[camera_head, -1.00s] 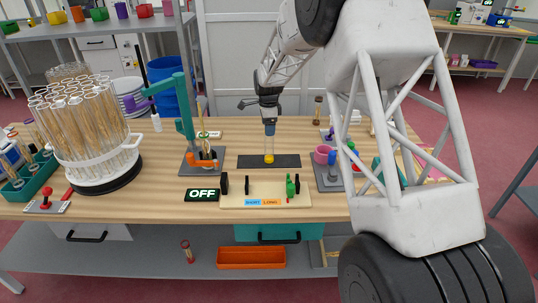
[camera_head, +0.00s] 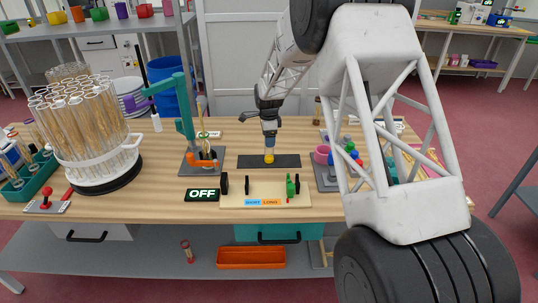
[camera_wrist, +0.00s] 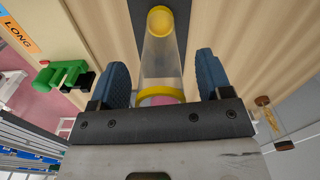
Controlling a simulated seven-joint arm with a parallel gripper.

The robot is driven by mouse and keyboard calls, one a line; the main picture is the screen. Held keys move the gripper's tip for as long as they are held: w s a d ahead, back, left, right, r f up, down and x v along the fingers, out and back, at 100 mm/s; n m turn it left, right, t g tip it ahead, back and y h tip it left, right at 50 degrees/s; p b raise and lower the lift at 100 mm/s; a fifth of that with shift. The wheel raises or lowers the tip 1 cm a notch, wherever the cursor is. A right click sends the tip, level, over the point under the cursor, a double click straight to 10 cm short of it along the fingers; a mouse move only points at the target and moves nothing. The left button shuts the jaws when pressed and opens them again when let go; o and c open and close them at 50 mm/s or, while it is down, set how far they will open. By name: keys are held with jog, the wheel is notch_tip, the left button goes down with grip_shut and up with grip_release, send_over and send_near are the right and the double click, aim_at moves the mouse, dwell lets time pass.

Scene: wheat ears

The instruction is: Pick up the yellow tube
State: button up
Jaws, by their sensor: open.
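The yellow tube (camera_head: 269,158) is a clear tube with yellow ends. It stands on a dark mat (camera_head: 290,161) in the middle of the table. In the wrist view the tube (camera_wrist: 160,50) lies between the two blue fingers, with a gap visible on each side. My gripper (camera_head: 269,143) points down over the tube from above. In the wrist view my gripper (camera_wrist: 162,68) is open, with its fingers on either side of the tube's near end. The far end of the tube reaches to the mat.
A board marked SHORT and LONG (camera_head: 235,201) with a green clip (camera_head: 291,187) lies in front of the mat. A teal stand (camera_head: 186,120) is to the left, and a grey tray with a pink cup (camera_head: 321,154) to the right. A tall rack of tubes (camera_head: 85,130) stands far left.

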jog(key=c, duration=1.2)
jog(key=shift+r, duration=5)
